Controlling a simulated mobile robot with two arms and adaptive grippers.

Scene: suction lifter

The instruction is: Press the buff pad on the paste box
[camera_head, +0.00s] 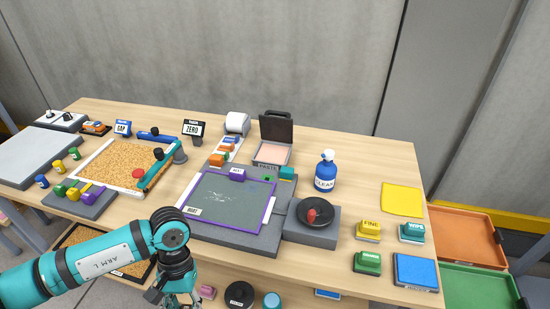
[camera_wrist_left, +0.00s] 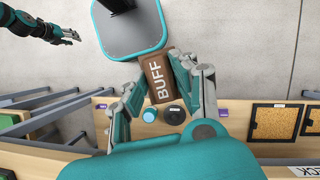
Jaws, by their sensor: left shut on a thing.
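The paste box (camera_head: 272,153) stands open at the back middle of the table in the head view, its dark lid raised and a pale pink surface inside. The brown buff pad (camera_wrist_left: 156,76), lettered BUFF, is between the fingers of my left gripper (camera_wrist_left: 160,82) in the left wrist view. My left gripper (camera_head: 180,299) is at the bottom edge of the head view, in front of the table and well apart from the paste box. The pad cannot be made out there. My right gripper (camera_wrist_left: 66,36) shows small at the upper left of the left wrist view; its opening is unclear.
A purple-framed screen (camera_head: 232,204) lies between my left gripper and the paste box. A blue bottle (camera_head: 326,172) and a grey block with a dark round dish (camera_head: 314,214) stand to the right. A cork-coloured tray (camera_head: 115,168) lies left. Bare tabletop (camera_head: 367,168) shows at right.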

